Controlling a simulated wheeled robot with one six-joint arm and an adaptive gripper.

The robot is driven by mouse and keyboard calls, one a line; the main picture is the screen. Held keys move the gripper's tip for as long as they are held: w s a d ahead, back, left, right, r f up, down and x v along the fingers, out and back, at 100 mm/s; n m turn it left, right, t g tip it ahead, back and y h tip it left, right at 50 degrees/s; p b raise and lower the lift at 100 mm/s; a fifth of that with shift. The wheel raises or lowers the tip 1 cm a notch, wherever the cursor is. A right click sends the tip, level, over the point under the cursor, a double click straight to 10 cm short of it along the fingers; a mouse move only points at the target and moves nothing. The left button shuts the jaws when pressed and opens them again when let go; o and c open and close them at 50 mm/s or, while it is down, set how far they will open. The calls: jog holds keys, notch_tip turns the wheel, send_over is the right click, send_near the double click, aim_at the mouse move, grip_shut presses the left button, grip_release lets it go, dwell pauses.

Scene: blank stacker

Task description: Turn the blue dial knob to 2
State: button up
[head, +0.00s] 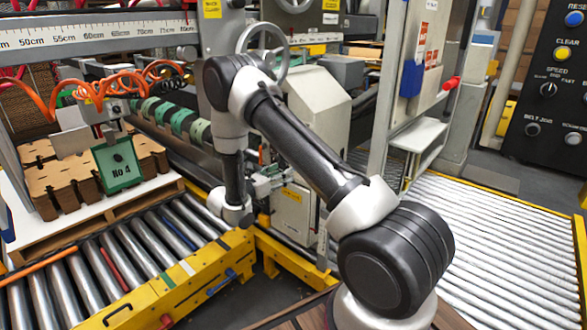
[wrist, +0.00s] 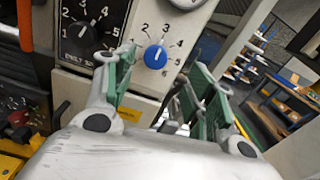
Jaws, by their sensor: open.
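The blue dial knob (wrist: 155,56) is on a pale panel in the wrist view, with numbers printed around its upper side. Its white pointer mark points roughly up, near the 2 and 3; I cannot tell exactly which number it meets. My gripper (wrist: 160,70) is open, with its green-grey fingers spread to the left and right of the knob in the picture. I see no contact with the knob. In the head view, my arm reaches toward the pale machine box (head: 292,208), and the blue knob cannot be made out there.
A larger black dial (wrist: 80,33) sits just left of the blue knob. Red knobs and yellow parts are at the wrist view's lower left. In the head view, roller conveyors (head: 490,255) lie right and left, with a pallet (head: 95,225) at left.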

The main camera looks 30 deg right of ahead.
jog(key=x, duration=0.7)
jog(key=shift+w+d+f, duration=0.2)
jog(key=shift+w+f, duration=0.05)
jog(key=shift+w, duration=0.05)
jog(key=c, duration=1)
